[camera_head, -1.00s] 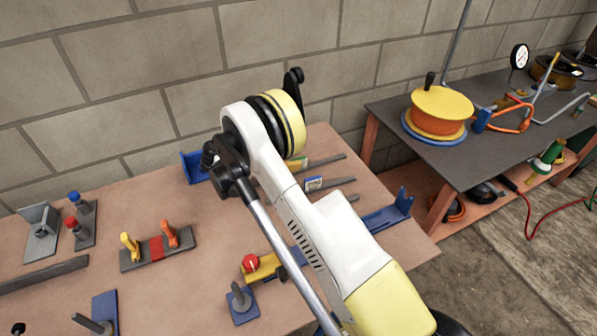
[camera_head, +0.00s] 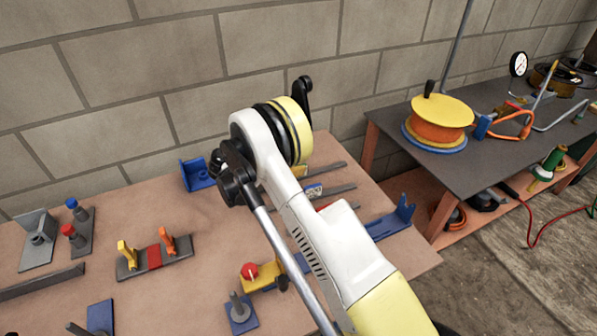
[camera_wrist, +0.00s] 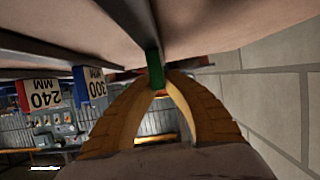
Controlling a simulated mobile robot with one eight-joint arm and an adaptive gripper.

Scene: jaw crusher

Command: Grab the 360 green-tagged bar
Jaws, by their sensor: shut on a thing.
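My gripper (camera_wrist: 160,86) shows in the wrist view as two curved yellow fingers with their tips closed on the green tag (camera_wrist: 154,68) of a dark bar. The number on this green tag is not readable. In the head view my arm hides the gripper, and the farthest dark bar (camera_head: 328,170) lies beyond it, partly covered. Two other tagged bars are beside it. A blue tag reading 300 MM (camera_wrist: 90,88) and a red tag reading 240 MM (camera_wrist: 39,96) hang left of my fingers in the wrist view.
The bars lie between a blue bracket (camera_head: 197,175) and another blue upright (camera_head: 404,212) on the brown bench. The block wall (camera_head: 130,110) stands close behind. A yellow block with a red knob (camera_head: 262,277) and a clamp fixture (camera_head: 155,257) are nearer.

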